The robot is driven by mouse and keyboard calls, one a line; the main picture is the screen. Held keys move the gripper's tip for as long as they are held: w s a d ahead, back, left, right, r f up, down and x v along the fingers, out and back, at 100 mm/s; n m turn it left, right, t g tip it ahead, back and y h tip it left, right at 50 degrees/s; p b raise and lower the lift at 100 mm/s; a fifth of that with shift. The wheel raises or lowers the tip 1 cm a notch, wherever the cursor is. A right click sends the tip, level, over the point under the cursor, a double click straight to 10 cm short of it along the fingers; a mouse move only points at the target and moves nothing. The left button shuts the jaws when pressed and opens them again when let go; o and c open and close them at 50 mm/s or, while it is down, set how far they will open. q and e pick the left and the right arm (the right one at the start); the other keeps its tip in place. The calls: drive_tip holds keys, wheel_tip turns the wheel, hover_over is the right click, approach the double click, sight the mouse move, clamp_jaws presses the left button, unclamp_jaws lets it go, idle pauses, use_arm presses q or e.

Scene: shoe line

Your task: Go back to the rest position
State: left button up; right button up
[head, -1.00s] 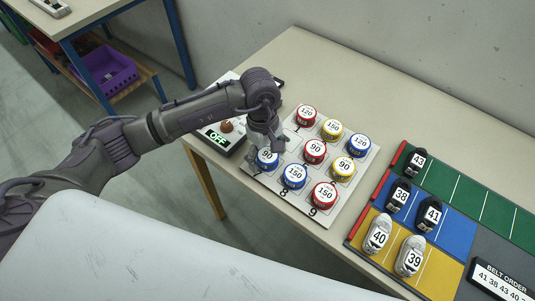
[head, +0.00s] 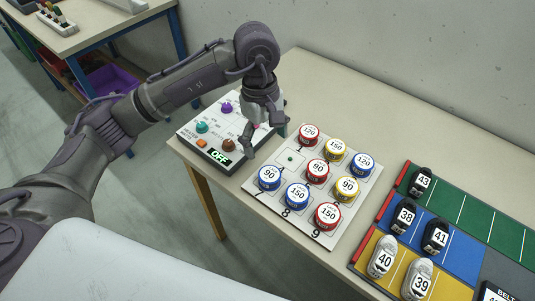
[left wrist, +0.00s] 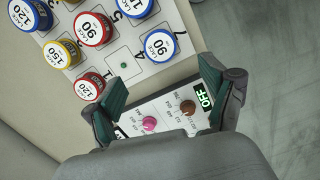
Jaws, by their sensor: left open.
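My left gripper (head: 266,142) is open and empty, in the air between the control box and the number board in the head view. In the left wrist view its two fingers (left wrist: 163,85) are spread apart with nothing between them. The blue 90 can (head: 269,178) stands at spot 7 on the white board (head: 262,213), apart from the gripper; it also shows in the left wrist view (left wrist: 160,45). My right gripper is in neither view.
The control box (head: 187,132) reads OFF and has coloured knobs. Several red, yellow and blue cans stand on the board; spot 4 (head: 290,159) is bare. Numbered shoes stand on the coloured mat (head: 462,262) at right. A purple bin (head: 108,82) sits under another table.

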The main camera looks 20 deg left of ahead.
use_arm(q)
drive_tip(key=shift+r, duration=0.3)
